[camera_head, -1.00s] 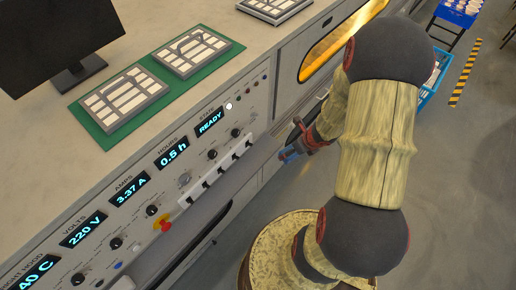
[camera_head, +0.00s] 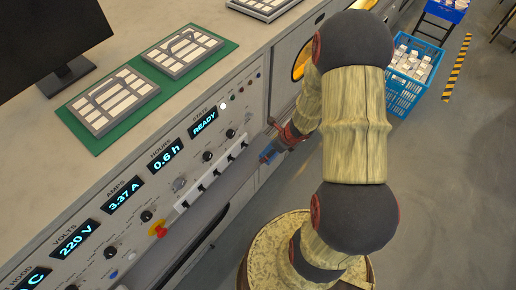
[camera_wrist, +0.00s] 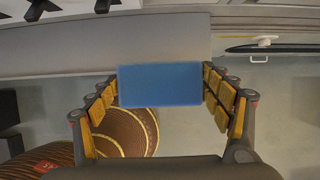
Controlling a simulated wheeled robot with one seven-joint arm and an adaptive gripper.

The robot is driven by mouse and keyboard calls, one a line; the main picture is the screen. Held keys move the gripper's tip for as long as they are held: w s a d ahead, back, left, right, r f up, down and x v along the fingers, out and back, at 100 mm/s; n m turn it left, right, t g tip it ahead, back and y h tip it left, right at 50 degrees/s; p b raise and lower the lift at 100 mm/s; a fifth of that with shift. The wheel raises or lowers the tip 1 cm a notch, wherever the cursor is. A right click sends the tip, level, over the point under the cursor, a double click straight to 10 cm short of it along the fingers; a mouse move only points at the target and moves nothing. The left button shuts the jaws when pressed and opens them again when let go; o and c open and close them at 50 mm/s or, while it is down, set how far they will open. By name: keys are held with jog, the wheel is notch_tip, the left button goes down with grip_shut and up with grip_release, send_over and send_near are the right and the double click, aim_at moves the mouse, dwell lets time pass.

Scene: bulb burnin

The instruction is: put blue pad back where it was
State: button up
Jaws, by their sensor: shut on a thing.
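The blue pad (camera_wrist: 160,84) is a flat blue block seen face-on in the wrist view, held between the two finger pads of my gripper (camera_wrist: 160,105). The pad is clear of the floor. Part of my gripper is hidden by my arm in the head view.
The control panel (camera_head: 137,218) has lit displays, knobs and a red-yellow button. Two trays on green mats (camera_head: 107,148) and a monitor (camera_head: 62,35) stand on the counter. A blue crate (camera_head: 402,92) with white boxes is on the floor at the upper right. Grey floor is open at right.

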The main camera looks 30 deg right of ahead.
aim_at(256, 149)
jog(key=shift+w+a+f+b, duration=0.2)
jog(key=shift+w+a+f, duration=0.35)
jog(key=shift+w, duration=0.55)
jog(key=shift+w+a+f+b, duration=0.25)
jog(key=shift+w+f, duration=0.45)
jog(key=shift+w, duration=0.4)
jog(key=shift+w+a+f+b, duration=0.2)
jog(key=shift+w+a+f, duration=0.35)
jog(key=shift+w, duration=0.55)
jog(key=shift+d+f, duration=0.1)
jog(key=shift+d, duration=0.05)
jog(key=shift+f, duration=0.3)
jog(key=o, duration=1.2)
jog(key=shift+r, duration=0.1)
